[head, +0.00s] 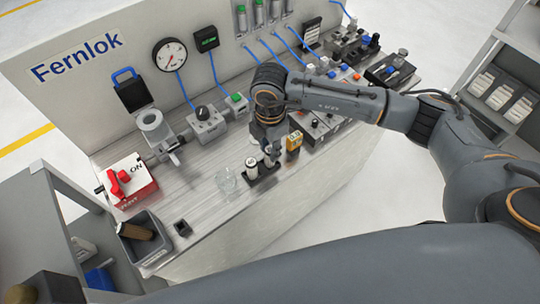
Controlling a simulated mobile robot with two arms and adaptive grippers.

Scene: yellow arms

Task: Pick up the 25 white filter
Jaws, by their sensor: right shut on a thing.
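My right gripper (268,146) points down over a small black holder (262,177) on the bench. It is shut on a white filter (269,158), mostly hidden under the fingers; its lower end is at the holder, and I cannot tell whether it is clear of it. Another white cylinder (251,168) with a dark top stands upright in the holder, just left of the gripper. No number can be read on either. My left gripper is not in view.
A clear glass beaker (227,181) stands left of the holder, and a yellow device (294,142) close on its right. A grey bin (145,240) with a brown cartridge, a red switch box (127,183) and an open metal housing (152,125) are further left.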

